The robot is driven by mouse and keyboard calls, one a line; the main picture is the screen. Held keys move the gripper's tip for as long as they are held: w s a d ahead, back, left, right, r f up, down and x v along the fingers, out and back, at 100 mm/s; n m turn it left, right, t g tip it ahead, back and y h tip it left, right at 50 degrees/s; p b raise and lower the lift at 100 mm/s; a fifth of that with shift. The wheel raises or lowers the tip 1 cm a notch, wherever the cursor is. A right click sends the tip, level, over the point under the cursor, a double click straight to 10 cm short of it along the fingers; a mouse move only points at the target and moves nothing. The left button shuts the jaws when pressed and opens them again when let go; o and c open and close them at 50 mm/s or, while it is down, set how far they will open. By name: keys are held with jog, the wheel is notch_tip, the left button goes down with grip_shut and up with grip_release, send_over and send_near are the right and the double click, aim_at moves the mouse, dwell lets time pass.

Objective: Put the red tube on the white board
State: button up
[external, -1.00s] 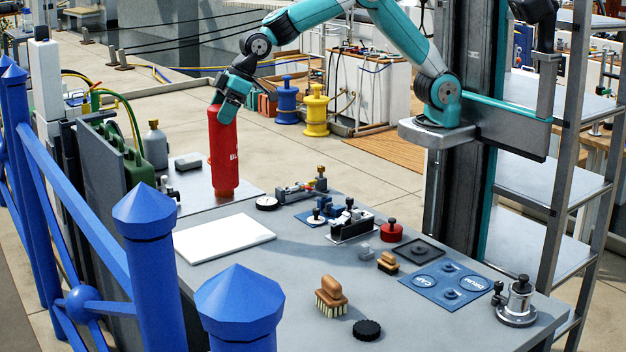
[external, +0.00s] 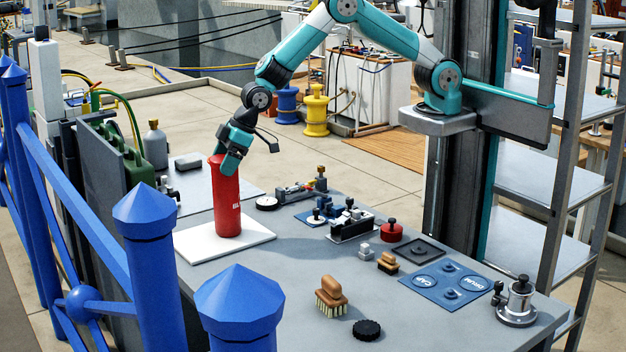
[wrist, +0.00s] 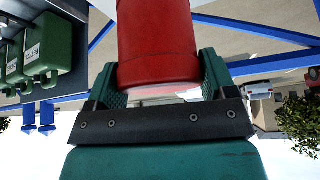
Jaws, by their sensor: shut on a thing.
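The red tube (external: 227,205) stands upright, its lower end over the middle of the white board (external: 257,231) in the external view. It looks to be touching the board or very close above it; I cannot tell which. The white board lies flat on the grey table. My gripper (external: 229,163) is shut on the upper end of the red tube. In the wrist view the red tube (wrist: 158,45) sits between the two green fingers of my gripper (wrist: 155,85). The tube hides part of the board.
A wooden brush (external: 331,296) and a black knob (external: 367,329) are at the table's front. A dial gauge (external: 267,203), a red weight (external: 391,230) and a blue mat (external: 447,285) are to the right. Blue railing posts (external: 240,310) stand at the near left.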

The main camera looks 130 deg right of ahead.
jog(key=shift+f, duration=0.1)
jog(key=o, duration=1.5)
jog(key=shift+r, duration=0.3)
jog(key=b+v, duration=0.3)
jog(key=v, duration=0.9)
jog(key=s+a+r+n+g+y, duration=0.1)
jog(key=s+a+r+n+y, duration=0.1)
jog(key=s+a, duration=0.7)
jog(key=s+a+r+n+g+y, duration=0.1)
jog(key=s+a+r+n+y, duration=0.2)
jog(key=a, duration=0.9)
jog(key=s+a+n+g, duration=0.1)
jog(key=s+a, duration=0.2)
jog(key=s, duration=0.4)
jog(key=s+a+n+g, duration=0.1)
jog(key=s+a+n, duration=0.1)
jog(key=s, duration=0.6)
jog(key=s+a+n+g+b, duration=0.1)
jog(key=s+a, duration=0.3)
jog(key=s, duration=0.3)
jog(key=shift+s+a+n+g+y, duration=0.15)
jog(key=shift+a+n+g+y, duration=0.15)
jog(key=shift+a+n+g, duration=0.1)
